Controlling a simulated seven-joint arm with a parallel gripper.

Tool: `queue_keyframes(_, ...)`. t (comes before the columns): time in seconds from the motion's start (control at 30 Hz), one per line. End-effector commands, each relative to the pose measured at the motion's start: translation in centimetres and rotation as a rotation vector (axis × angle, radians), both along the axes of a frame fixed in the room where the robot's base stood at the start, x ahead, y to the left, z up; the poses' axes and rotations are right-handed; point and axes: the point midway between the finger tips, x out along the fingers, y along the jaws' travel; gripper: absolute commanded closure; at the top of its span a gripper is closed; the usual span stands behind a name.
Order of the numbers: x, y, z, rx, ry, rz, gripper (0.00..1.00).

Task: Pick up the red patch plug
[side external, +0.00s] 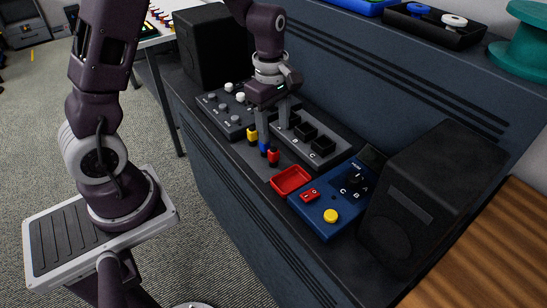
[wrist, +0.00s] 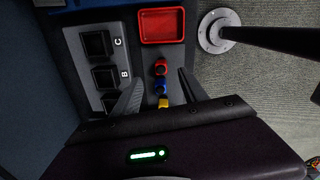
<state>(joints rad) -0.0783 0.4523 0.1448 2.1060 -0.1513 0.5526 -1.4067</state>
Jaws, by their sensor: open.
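The red patch plug (side external: 273,157) stands upright on the dark console top, at the end of a short row of plugs closest to the red tray. The blue plug (side external: 264,149) is right beside it, and the yellow plug (side external: 252,134) is farther along. In the wrist view, the red plug (wrist: 160,68) lies between the lines of my two fingers, near their tips, with the blue (wrist: 161,88) and yellow (wrist: 163,103) plugs closer to the palm. My gripper (side external: 273,132) is open and empty, pointing down over the row. I cannot tell the exact height of its fingertips.
The red tray (side external: 291,168) sits beside the row. A grey block (side external: 341,137) with black square sockets marked with letters stands behind. A blue control box (side external: 318,221) with a yellow button, a knob panel (side external: 221,120) and two black speakers (side external: 413,205) flank the area.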

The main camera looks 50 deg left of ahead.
Motion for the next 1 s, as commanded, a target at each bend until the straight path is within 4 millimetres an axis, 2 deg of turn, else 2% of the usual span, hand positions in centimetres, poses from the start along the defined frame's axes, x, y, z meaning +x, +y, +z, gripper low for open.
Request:
queue_keyframes(0.03, 0.2, 0.5, -1.6, 0.001, 0.025, 0.067, 0.49)
queue_keyframes(0.13, 0.5, 0.9, -3.2, 0.005, 0.042, 0.143, 0.49)
queue_keyframes(0.27, 0.4, 0.9, -5.0, 0.004, 0.046, 0.153, 0.49)
queue_keyframes(0.5, 0.1, 0.6, -9.2, 0.004, 0.047, 0.15, 0.49)
queue_keyframes(0.6, 0.1, 0.6, -10.0, 0.005, 0.044, 0.148, 0.49)
queue_keyframes(0.8, 0.2, 0.6, -10.1, 0.005, 0.042, 0.148, 0.49)
queue_keyframes(1.0, 0.2, 0.6, -10.0, 0.005, 0.042, 0.147, 0.88)
